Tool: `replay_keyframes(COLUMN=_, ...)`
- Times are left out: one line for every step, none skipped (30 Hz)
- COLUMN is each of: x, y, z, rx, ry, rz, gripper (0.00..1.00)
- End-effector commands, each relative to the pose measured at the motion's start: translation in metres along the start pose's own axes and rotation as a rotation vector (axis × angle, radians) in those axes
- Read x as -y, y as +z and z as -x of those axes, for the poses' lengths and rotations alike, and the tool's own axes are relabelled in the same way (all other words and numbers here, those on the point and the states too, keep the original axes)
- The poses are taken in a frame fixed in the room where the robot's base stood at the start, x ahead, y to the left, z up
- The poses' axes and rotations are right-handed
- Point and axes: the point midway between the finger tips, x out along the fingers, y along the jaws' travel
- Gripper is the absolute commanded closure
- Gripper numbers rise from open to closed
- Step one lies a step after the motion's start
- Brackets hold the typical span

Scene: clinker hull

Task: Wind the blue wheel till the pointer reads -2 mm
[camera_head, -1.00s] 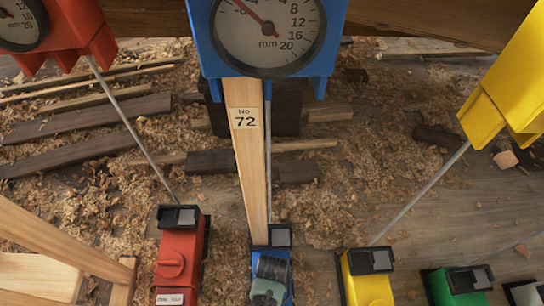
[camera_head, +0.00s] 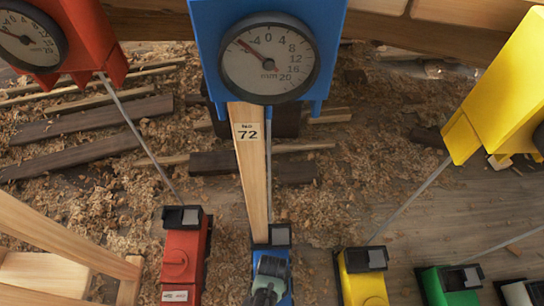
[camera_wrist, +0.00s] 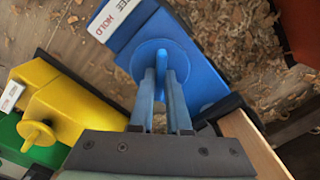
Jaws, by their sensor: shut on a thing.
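The blue gauge box (camera_head: 335,45) carries a round dial (camera_head: 268,75) marked in mm. Its dark pointer (camera_head: 250,51) slants to the upper left, on the low side of the -4 numeral; the exact reading is too small to tell. In the wrist view the blue wheel (camera_wrist: 144,52) is a disc with a raised grip, on the blue housing (camera_wrist: 200,75) below. My gripper (camera_wrist: 164,78) is shut on the wheel's grip, a finger on each side. In the head view my gripper (camera_head: 268,285) hides the wheel.
A wooden post (camera_head: 250,180) labelled No 72 stands between dial and blue housing. Red (camera_head: 182,255), yellow (camera_head: 362,275) and green (camera_head: 450,287) units stand beside it. A yellow wheel (camera_wrist: 38,134) is left of my gripper. Shavings and dark planks (camera_head: 75,150) lie on the floor.

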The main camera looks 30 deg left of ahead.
Motion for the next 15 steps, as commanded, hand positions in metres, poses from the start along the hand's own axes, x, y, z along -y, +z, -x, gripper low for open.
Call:
replay_keyframes(x=0.0002, y=-0.0013, z=0.0006, rx=-0.002, ry=-0.002, rz=-0.013, gripper=1.0)
replay_keyframes(x=0.0002, y=-0.0013, z=0.0005, rx=-0.003, ry=-0.002, rz=-0.019, gripper=1.0)
replay_keyframes(x=0.0003, y=-0.0014, z=0.0004, rx=-0.003, ry=-0.002, rz=-0.025, gripper=1.0)
replay_keyframes(x=0.0003, y=-0.0015, z=0.0004, rx=-0.003, ry=-0.002, rz=-0.028, gripper=1.0)
replay_keyframes(x=0.0003, y=-0.0015, z=0.0004, rx=-0.003, ry=-0.002, rz=-0.03, gripper=1.0)
replay_keyframes(x=0.0003, y=-0.0016, z=0.0003, rx=-0.003, ry=-0.002, rz=-0.033, gripper=1.0)
replay_keyframes(x=0.0003, y=-0.0016, z=0.0003, rx=-0.004, ry=-0.002, rz=-0.034, gripper=1.0)
replay_keyframes(x=0.0003, y=-0.0016, z=0.0002, rx=-0.004, ry=-0.002, rz=-0.035, gripper=1.0)
replay_keyframes(x=0.0003, y=-0.0017, z=0.0002, rx=-0.004, ry=-0.002, rz=-0.036, gripper=1.0)
replay_keyframes(x=0.0003, y=-0.0017, z=0.0002, rx=-0.004, ry=-0.002, rz=-0.036, gripper=1.0)
replay_keyframes(x=0.0003, y=-0.0017, z=0.0002, rx=-0.004, ry=-0.002, rz=-0.036, gripper=1.0)
replay_keyframes(x=0.0003, y=-0.0017, z=0.0002, rx=-0.004, ry=-0.002, rz=-0.036, gripper=1.0)
replay_keyframes(x=0.0003, y=-0.0018, z=0.0002, rx=-0.004, ry=-0.002, rz=-0.035, gripper=1.0)
replay_keyframes(x=0.0003, y=-0.0018, z=0.0002, rx=-0.004, ry=-0.002, rz=-0.035, gripper=1.0)
replay_keyframes(x=0.0003, y=-0.0018, z=0.0002, rx=-0.004, ry=-0.002, rz=-0.035, gripper=1.0)
